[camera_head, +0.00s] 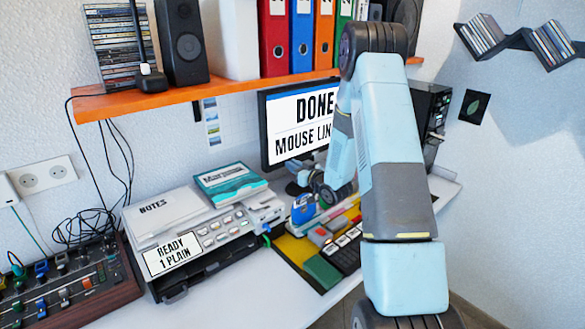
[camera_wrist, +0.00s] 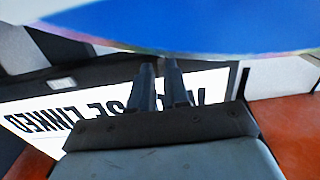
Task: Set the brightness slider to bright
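I cannot pick out the brightness slider by any label. A wooden-sided control panel (camera_head: 62,285) with several sliders and coloured knobs stands at the lower left in the head view. My gripper's two dark fingers (camera_wrist: 160,75) show close together in the wrist view, with a narrow gap. A large blue surface with a pale edge (camera_wrist: 200,25) spans the top of that view at the fingertips; I cannot tell whether they hold it. In the head view my arm reaches in front of the monitor (camera_head: 290,125), far from the panel, and largely hides the gripper.
A printer (camera_head: 190,240) marked "READY 1 PLAIN" stands beside the panel. A blue object (camera_head: 303,208) and a yellow mat (camera_head: 296,250) with blocks lie before the monitor. An orange shelf (camera_head: 215,88) with speakers and binders overhangs the desk. The desk's front strip (camera_head: 240,295) is clear.

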